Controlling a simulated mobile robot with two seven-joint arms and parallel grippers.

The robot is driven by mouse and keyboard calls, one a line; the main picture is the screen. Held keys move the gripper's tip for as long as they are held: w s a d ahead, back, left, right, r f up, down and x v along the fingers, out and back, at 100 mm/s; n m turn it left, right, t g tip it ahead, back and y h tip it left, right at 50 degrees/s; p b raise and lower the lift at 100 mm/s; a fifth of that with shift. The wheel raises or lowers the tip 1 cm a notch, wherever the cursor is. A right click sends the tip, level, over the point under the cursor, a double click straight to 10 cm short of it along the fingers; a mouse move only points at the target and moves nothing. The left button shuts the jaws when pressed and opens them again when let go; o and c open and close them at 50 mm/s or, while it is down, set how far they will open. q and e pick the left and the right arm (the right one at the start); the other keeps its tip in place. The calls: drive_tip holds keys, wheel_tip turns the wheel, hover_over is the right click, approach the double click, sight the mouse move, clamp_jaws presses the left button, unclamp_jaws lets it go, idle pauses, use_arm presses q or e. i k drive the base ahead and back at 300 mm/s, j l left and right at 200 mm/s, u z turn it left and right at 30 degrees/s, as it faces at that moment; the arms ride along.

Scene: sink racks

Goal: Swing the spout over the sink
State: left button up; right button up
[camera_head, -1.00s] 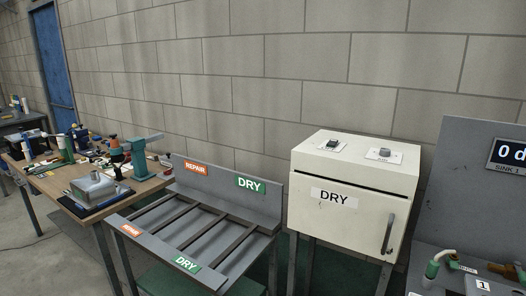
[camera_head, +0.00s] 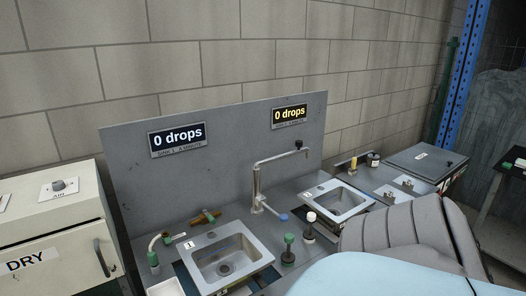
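A tall metal tap (camera_head: 256,184) stands between two sinks, against the grey back panel. Its spout (camera_head: 282,156) points to the right and its end, with a dark cap, hangs high near the back of the right sink; I cannot tell exactly whether it is over the basin. A blue-tipped lever (camera_head: 283,217) sticks out low on the tap. The left sink (camera_head: 257,263) has a "1" label, and the right sink (camera_head: 368,198) is partly hidden. Neither gripper is in view.
Two displays read "0 drops" (camera_head: 177,139). A green-and-white hose fitting (camera_head: 153,258) stands left of the left sink. Green (camera_head: 288,252) and white-topped (camera_head: 309,229) knobs stand between the sinks. A large ribbed grey and pale blue shape covers the lower right. A DRY cabinet (camera_head: 60,245) stands left.

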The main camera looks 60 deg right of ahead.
sight(298, 143)
drive_tip(key=z, duration=2.25)
drive_tip(key=l+u, duration=0.15)
drive_tip(key=u, duration=0.35)
drive_tip(key=i+l+u, duration=0.1)
drive_tip(key=u, duration=0.35)
drive_tip(key=l+u, duration=0.25)
drive_tip(key=u, duration=0.25)
drive_tip(key=l+u, duration=0.2)
drive_tip(key=l, duration=0.15)
drive_tip(key=k+l+u, duration=0.2)
drive_tip(key=l, duration=0.15)
drive_tip(key=l+u, duration=0.2)
drive_tip(key=l, duration=0.15)
drive_tip(key=k+l, duration=0.15)
drive_tip(key=l, duration=0.2)
drive_tip(key=k+l+u, duration=0.15)
drive_tip(key=l, duration=0.2)
drive_tip(key=k+l, duration=0.15)
drive_tip(key=l, duration=0.15)
drive_tip(key=u, duration=0.05)
